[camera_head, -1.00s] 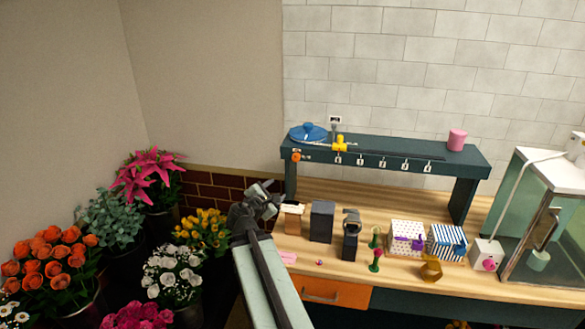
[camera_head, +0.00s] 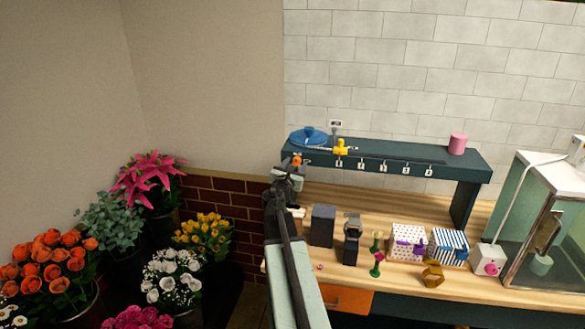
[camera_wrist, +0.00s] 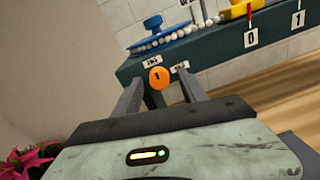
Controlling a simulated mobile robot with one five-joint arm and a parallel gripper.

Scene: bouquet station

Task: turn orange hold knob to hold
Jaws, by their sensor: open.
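The orange hold knob (camera_head: 297,160) is on the front face of the dark green shelf, at its left end. In the wrist view the knob (camera_wrist: 159,78) is round with a short dark mark, between two small white labels. The label lettering is too small to read surely. My gripper (camera_head: 289,168) is just below and in front of the knob in the head view. In the wrist view my gripper (camera_wrist: 160,95) is open, its two fingers pointing at the knob, one on either side in the picture. I cannot tell whether they touch it.
The dark green shelf (camera_head: 400,157) bears a blue lidded dish (camera_head: 308,137), a yellow slider (camera_head: 341,147) and a pink cylinder (camera_head: 457,143). Numbered white tags hang along its front. Dark blocks, patterned boxes (camera_head: 408,240) and a glass cabinet (camera_head: 545,235) stand on the wooden bench.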

